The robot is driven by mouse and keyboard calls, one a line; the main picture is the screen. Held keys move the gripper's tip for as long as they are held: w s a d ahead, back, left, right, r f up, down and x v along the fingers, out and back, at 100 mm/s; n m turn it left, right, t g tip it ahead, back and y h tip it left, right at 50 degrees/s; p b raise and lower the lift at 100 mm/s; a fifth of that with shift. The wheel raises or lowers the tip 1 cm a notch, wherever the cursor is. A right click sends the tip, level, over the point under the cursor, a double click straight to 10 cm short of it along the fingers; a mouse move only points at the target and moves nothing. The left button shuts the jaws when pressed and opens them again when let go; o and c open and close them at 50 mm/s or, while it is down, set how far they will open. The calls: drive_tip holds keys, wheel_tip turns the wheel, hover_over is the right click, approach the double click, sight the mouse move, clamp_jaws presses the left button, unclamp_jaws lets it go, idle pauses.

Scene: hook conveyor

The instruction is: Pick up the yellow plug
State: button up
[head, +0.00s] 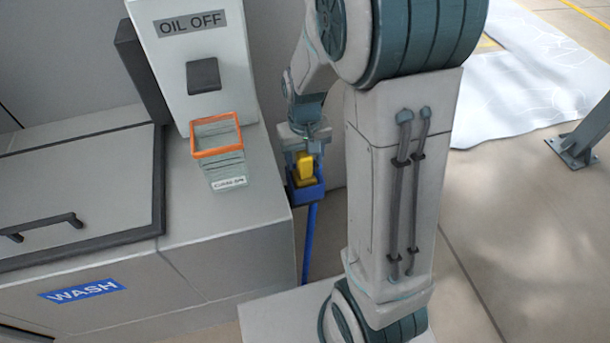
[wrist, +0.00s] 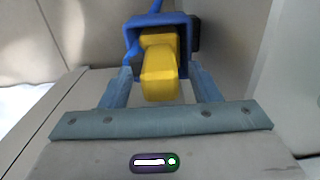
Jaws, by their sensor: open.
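The yellow plug (head: 305,166) sits in a blue holder (head: 308,190) on a thin blue post beside the wash cabinet. In the wrist view the plug (wrist: 160,68) stands out of the blue holder (wrist: 132,38) toward me, between my two fingers. My gripper (head: 305,150) is just above and around the plug. In the wrist view my gripper (wrist: 160,80) is open, with one finger on each side of the plug; gaps show between the fingers and the plug. The fingertips are close to the holder's rim, and I cannot tell whether they touch it.
The wash cabinet (head: 220,235) stands left of the holder. An orange-rimmed basket (head: 219,168) rests on it, below the "OIL OFF" panel (head: 197,65). A lid with a handle (head: 45,226) is further left. Open floor (head: 510,210) lies to the right.

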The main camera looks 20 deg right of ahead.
wheel_tip(320, 180, down, 2)
drive_tip(key=shift+f, duration=0.2)
clamp_jaws()
drive_tip(key=shift+r, duration=0.15)
